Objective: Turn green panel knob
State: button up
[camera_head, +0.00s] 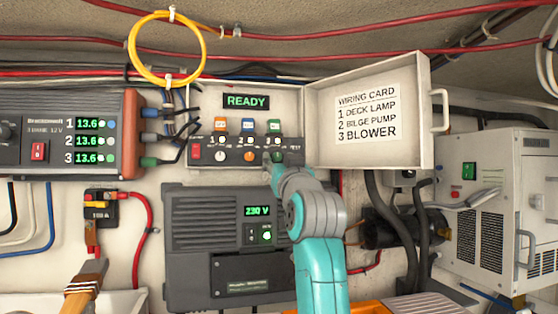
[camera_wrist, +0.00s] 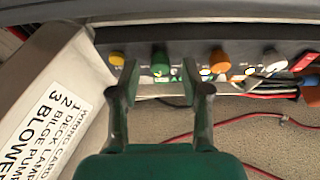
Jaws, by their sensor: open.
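The green panel knob (camera_wrist: 160,60) shows in the wrist view, between and just beyond the fingertips of my gripper (camera_wrist: 158,78). The fingers are apart, one on each side of the knob in the picture; I cannot tell whether they touch it. In the head view my gripper (camera_head: 272,168) is at the lower right of the panel (camera_head: 208,105), and my arm's end mostly hides the green knob there. The orange knob (camera_head: 250,156) and white knob (camera_head: 220,157) are to its left in that view.
A yellow knob or button (camera_wrist: 117,58) is beside the green knob in the wrist view. The open lid with the wiring card (camera_head: 368,145) stands right of the panel. A grey 230 V unit (camera_head: 195,225) is below. Cables (camera_head: 180,125) enter on the left.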

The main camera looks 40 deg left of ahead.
jog(key=shift+w+a+r, duration=0.2)
jog(key=shift+w+a, duration=0.05)
jog(key=shift+a, duration=0.05)
grip_shut()
jog(key=shift+m+t+h, duration=0.3)
jog(key=shift+m, duration=0.1)
jog(key=m+t+h, duration=0.1)
jog(key=m, duration=0.1)
jog(key=m+h, duration=0.1)
jog(key=m, duration=0.2)
jog(key=shift+s+a+t, duration=0.1)
jog(key=shift+t, duration=0.3)
jog(key=shift+m+t+h, duration=0.25)
jog(key=shift+m+h, duration=0.5)
jog(key=shift+m, duration=0.9)
jog(key=shift+m+t+h, duration=0.25)
jog(key=shift+m+h, duration=0.5)
jog(key=shift+m, duration=0.9)
jog(key=shift+r, duration=0.1)
